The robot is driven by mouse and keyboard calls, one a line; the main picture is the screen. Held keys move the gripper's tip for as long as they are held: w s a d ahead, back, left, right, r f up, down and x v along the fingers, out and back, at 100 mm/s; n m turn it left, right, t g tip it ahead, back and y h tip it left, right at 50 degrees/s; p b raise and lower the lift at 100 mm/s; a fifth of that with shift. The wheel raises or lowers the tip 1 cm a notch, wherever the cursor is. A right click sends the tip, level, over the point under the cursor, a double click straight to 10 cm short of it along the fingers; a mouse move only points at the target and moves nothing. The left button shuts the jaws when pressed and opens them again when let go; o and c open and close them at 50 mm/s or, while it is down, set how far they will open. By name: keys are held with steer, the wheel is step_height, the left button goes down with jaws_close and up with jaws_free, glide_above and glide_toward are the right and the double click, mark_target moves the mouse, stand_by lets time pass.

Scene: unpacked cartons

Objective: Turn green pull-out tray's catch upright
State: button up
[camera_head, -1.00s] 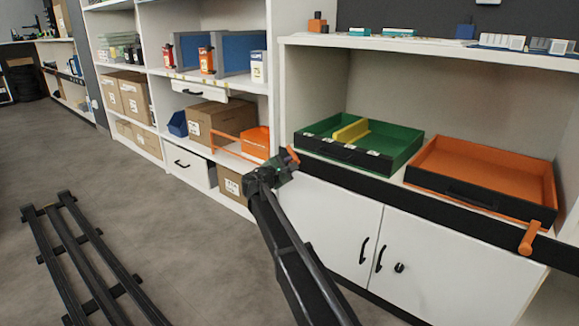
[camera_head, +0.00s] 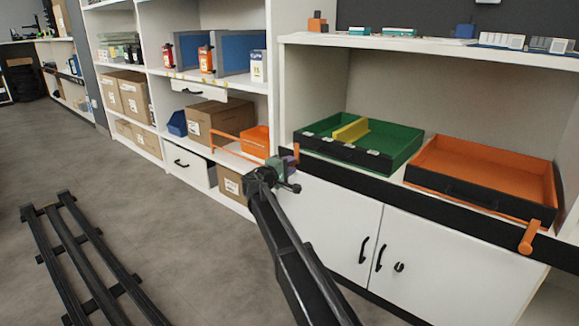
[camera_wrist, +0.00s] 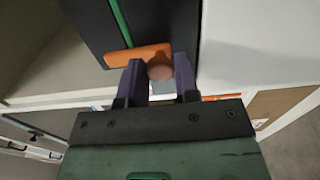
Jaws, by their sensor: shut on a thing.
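The green pull-out tray (camera_head: 395,153) rests on the shelf, with a yellow divider inside and a black front. Its orange catch (camera_head: 296,152) is at the left end of the front and looks close to upright in the head view. In the wrist view the catch (camera_wrist: 138,56) is an orange bar lying across the black panel, with a round knob (camera_wrist: 160,69) standing out. My gripper (camera_head: 293,163) is at the catch. In the wrist view my gripper (camera_wrist: 160,78) has its two fingers on either side of the knob, shut on it. The fingers partly cover the catch.
An orange tray (camera_head: 490,170) sits to the right, with a slanted orange catch (camera_head: 530,237) at its right end. White cabinet doors (camera_head: 345,235) are below. An orange bin (camera_head: 255,141) and cartons fill the shelves to the left. The floor (camera_head: 150,215) is open.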

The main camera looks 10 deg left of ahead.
stand_by(0.3)
steer(key=o, duration=0.9)
steer(key=shift+s, duration=0.1)
steer(key=v, duration=1)
steer(key=shift+s+a, duration=0.25)
steer(key=shift+s, duration=0.05)
